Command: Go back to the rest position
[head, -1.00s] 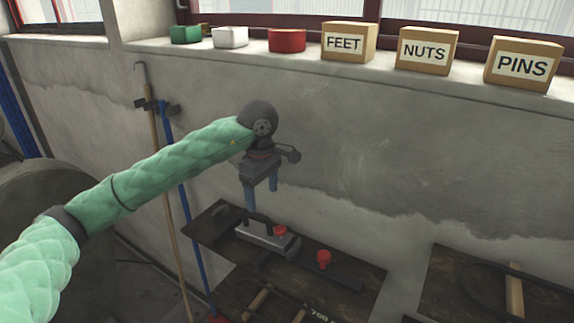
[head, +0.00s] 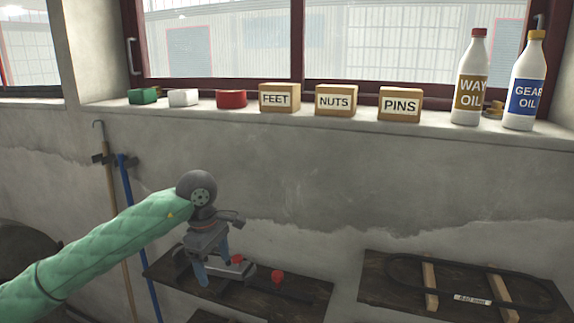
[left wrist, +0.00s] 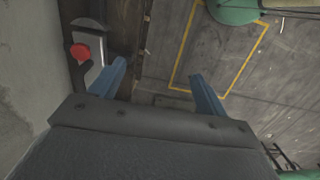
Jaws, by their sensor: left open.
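My left gripper (head: 214,268) hangs fingers-down in front of the wall, over the left end of a dark wall shelf (head: 312,298). Its two blue fingers are apart with nothing between them. In the left wrist view the open fingers (left wrist: 157,85) point out over the floor, and a grey device with a red knob (left wrist: 80,52) lies to the left of them. My green padded left arm (head: 110,245) reaches in from the left. My right gripper is not in view.
The sill holds green, white and red boxes, cartons marked FEET (head: 278,98), NUTS (head: 336,100) and PINS (head: 400,104), and two oil bottles (head: 468,80). Two long handles (head: 138,230) lean on the wall. A second shelf (head: 385,300) carries a black belt. The upper wall is clear.

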